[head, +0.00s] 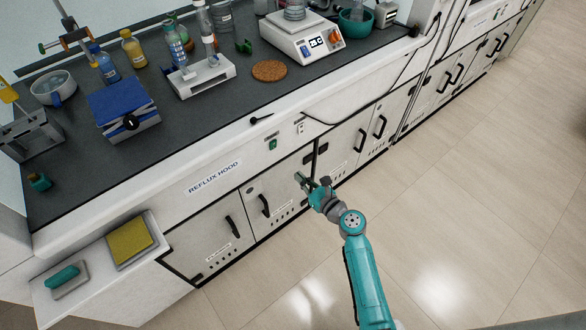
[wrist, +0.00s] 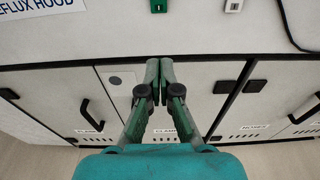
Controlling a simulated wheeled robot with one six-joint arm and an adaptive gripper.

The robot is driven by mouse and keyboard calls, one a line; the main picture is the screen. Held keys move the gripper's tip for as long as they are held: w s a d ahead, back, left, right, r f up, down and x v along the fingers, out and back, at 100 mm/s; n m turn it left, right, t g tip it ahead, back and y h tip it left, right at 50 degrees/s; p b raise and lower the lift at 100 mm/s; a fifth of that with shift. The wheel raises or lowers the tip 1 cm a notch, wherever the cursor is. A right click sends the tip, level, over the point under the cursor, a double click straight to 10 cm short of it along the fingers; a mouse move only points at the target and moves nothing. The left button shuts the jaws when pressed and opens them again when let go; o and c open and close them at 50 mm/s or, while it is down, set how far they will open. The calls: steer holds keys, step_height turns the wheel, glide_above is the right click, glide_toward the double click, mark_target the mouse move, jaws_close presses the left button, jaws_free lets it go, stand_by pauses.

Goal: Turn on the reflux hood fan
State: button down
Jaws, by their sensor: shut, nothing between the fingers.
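The hood front carries a "REFLUX HOOD" label (head: 213,177), which also shows cut off in the wrist view (wrist: 40,6). On the same white front panel, right of the label, is a small green switch (head: 272,144). A white socket-like fitting (head: 300,128) sits right of it. In the wrist view the green switch (wrist: 158,5) and the white fitting (wrist: 233,5) are cut by the top edge. No marking shows which one is the fan control. My gripper (head: 301,177) is shut and empty, in front of the cabinet doors below the switch. Its fingertips (wrist: 159,62) touch nothing visible.
The dark worktop (head: 215,107) above holds bottles, a balance (head: 301,38), a cork mat (head: 269,70) and a blue-topped stand (head: 123,105). A black cable (head: 345,122) hangs along the front at right. Cabinet handles (head: 233,226) stick out below. The floor at right is clear.

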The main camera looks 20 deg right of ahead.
steer(key=shift+s+d+f, duration=0.1)
steer(key=shift+s+d, duration=0.05)
steer(key=shift+s, duration=0.3)
steer(key=shift+s+d+f, duration=0.1)
steer(key=shift+s+d, duration=0.05)
steer(key=shift+s, duration=0.3)
